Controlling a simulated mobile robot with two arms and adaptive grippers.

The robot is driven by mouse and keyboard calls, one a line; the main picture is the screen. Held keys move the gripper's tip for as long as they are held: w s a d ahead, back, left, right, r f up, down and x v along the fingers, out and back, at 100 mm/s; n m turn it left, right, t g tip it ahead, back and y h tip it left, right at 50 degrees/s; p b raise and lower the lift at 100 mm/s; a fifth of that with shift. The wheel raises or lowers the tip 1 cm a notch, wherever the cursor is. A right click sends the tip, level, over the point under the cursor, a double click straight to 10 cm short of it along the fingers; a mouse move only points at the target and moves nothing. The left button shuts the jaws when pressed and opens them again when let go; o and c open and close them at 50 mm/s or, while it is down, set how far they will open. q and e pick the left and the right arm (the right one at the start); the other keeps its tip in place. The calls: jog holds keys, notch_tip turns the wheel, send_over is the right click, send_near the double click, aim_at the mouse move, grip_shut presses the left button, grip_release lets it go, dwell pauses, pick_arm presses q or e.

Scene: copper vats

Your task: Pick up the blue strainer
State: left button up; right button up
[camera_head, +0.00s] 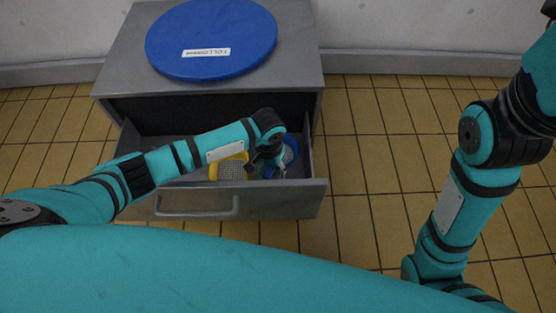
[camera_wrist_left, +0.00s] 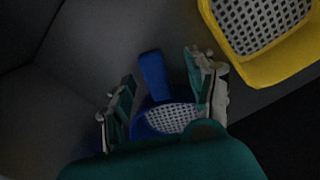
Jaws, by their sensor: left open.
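The blue strainer (camera_head: 291,150) lies in the open drawer in the head view, partly hidden by my left gripper (camera_head: 268,162). In the left wrist view the blue strainer (camera_wrist_left: 153,76) shows its handle standing out between and beyond the two fingertips, with its grey mesh bowl nearer my palm. My left gripper (camera_wrist_left: 162,92) is open, with one finger on each side of the strainer. I cannot tell whether either finger touches it. A teal part of my own arm hides the strainer's near side. My right gripper is outside the frames; only its arm shows.
A yellow strainer (camera_head: 231,171) lies left of the blue one, and shows at upper right in the left wrist view (camera_wrist_left: 262,68). The drawer (camera_head: 315,200) has raised walls around my left gripper. A blue round lid (camera_head: 212,30) rests on the grey cabinet (camera_head: 300,72).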

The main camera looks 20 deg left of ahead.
pick_arm(q)
jog(key=shift+f, duration=0.2)
grip_shut()
dwell(0.3)
dwell(0.4)
